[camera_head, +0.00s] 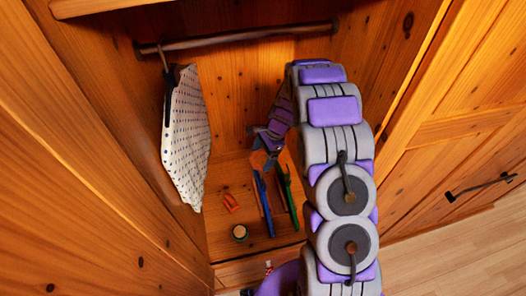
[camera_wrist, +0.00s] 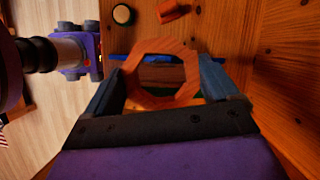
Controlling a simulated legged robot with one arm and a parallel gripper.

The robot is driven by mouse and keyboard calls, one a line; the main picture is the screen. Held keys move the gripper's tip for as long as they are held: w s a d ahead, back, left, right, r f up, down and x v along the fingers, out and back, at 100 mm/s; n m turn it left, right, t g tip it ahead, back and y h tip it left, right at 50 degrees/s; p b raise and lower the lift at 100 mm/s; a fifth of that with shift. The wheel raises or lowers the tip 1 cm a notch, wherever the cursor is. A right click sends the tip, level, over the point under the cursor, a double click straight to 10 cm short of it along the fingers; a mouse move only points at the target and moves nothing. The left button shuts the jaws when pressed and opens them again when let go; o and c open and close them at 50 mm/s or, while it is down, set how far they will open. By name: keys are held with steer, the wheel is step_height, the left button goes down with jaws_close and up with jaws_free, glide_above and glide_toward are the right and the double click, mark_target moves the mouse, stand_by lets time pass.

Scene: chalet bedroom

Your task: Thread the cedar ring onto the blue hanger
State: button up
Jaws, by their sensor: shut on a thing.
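My gripper (camera_head: 266,143) is inside the wardrobe, low above its floor. In the wrist view its two fingers are shut on the cedar ring (camera_wrist: 134,84), an eight-sided reddish wooden ring with a wide opening. The ring also shows in the head view (camera_head: 258,160), just below the fingers. The blue hanger (camera_head: 264,208) is a long thin piece on the wardrobe floor, its upper end close under the ring. In the wrist view the blue hanger (camera_wrist: 118,57) passes behind the ring and shows through its opening. I cannot tell whether they touch.
A green hanger (camera_head: 289,192) lies right of the blue one. An orange-red block (camera_head: 232,202) and a small round jar (camera_head: 240,233) are to the left. A dotted cloth (camera_head: 184,135) hangs at left from the rod (camera_head: 240,37). Wooden walls close in both sides.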

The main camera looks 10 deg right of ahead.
steer(key=shift+s+a+f+m+t+p, duration=0.15)
steer(key=shift+f+m+t+p, duration=0.1)
steer(key=shift+m, duration=0.35)
steer(key=shift+s+a+f+m+t+p, duration=0.15)
steer(key=shift+m+t, duration=0.1)
steer(key=shift+m, duration=0.35)
steer(key=shift+w+d, duration=0.1)
steer(key=shift+d, duration=0.15)
steer(key=shift+a+p, duration=0.1)
steer(key=shift+p, duration=0.3)
steer(key=b, duration=0.2)
glide_above(261, 185)
steer(key=w, duration=0.1)
steer(key=shift+d+f, duration=0.2)
steer(key=shift+f, duration=2.35)
steer(key=shift+d+f, duration=0.2)
steer(key=shift+f, duration=2.35)
steer(key=o, duration=0.8)
steer(key=shift+c, duration=0.2)
